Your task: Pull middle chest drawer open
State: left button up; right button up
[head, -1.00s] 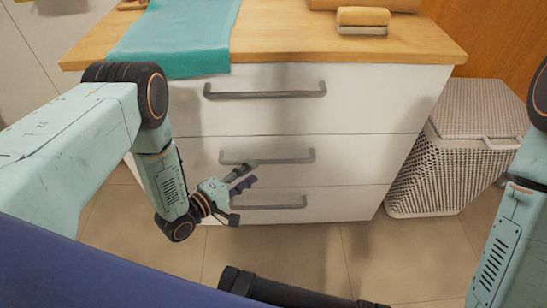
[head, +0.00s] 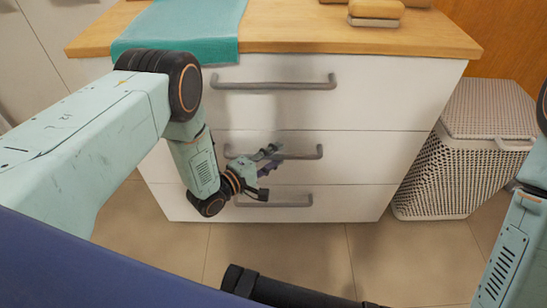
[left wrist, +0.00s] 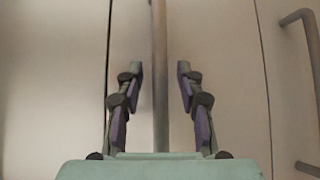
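The white chest's middle drawer (head: 345,170) looks flush with the drawers above and below it. Its grey bar handle (head: 312,153) runs across the front, partly covered by my left gripper (head: 271,158). In the left wrist view, the handle bar (left wrist: 160,80) stands between the two fingers of my left gripper (left wrist: 160,85). The fingers are spread, with a gap on each side of the bar. My right gripper is out of view; only part of my right arm shows at the right edge.
The top drawer has a handle (head: 275,85), and the bottom drawer's handle (head: 285,202) is close below my left gripper. A teal cloth (head: 185,30) hangs over the wooden top (head: 300,35). A white wicker hamper (head: 460,150) stands right of the chest.

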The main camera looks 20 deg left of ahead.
pick_arm(q)
jog(key=shift+c, duration=0.4)
grip_shut()
